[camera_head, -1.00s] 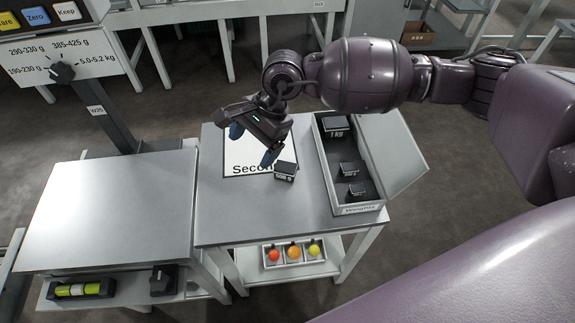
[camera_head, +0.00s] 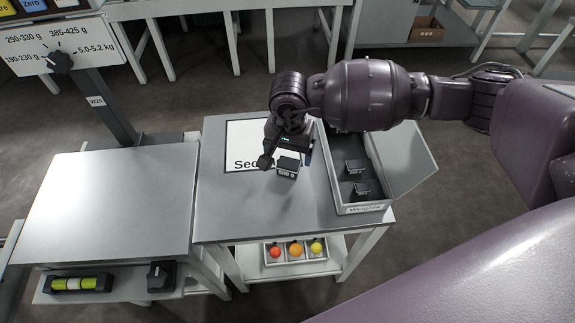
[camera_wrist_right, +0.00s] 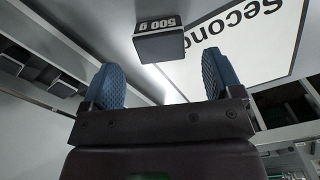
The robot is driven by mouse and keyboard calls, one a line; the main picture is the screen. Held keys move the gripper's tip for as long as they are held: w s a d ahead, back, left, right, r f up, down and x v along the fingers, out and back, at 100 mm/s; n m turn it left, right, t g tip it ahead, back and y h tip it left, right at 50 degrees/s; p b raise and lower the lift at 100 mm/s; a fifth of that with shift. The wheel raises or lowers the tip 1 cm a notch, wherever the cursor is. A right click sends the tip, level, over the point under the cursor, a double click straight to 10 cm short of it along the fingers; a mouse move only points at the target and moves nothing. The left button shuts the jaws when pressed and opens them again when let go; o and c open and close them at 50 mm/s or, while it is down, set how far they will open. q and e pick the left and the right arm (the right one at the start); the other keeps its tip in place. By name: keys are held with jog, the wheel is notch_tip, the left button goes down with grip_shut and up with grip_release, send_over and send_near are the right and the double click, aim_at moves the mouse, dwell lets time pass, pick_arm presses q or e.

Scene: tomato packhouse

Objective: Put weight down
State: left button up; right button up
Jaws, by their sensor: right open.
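The black weight marked 500 g (camera_head: 287,169) stands by the lower right edge of the white sheet lettered "Secon…" (camera_head: 238,140) on the grey table. It also shows in the right wrist view (camera_wrist_right: 160,46), beyond the fingertips. My right gripper (camera_head: 287,157) is open and empty, with its blue-padded fingers to either side of the weight in the head view. In the right wrist view my right gripper (camera_wrist_right: 162,83) has clear space between its fingers, and the weight is apart from them. My left gripper is out of view.
An open weights box (camera_head: 363,209) with smaller weights stands right of the sheet; my arm hides its far end. A bare metal platform (camera_head: 110,205) with a dial post is at left. Coloured balls (camera_head: 296,249) sit on the shelf below. The table front is clear.

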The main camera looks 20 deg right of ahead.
aim_at(289, 163)
notch_tip(289, 163, down, 5)
jog(key=shift+s+a+f+b, duration=0.1)
jog(key=shift+s+b, duration=0.05)
jog(key=shift+b, duration=0.5)
jog(key=shift+r, duration=0.25)
jog(key=c, duration=1.4)
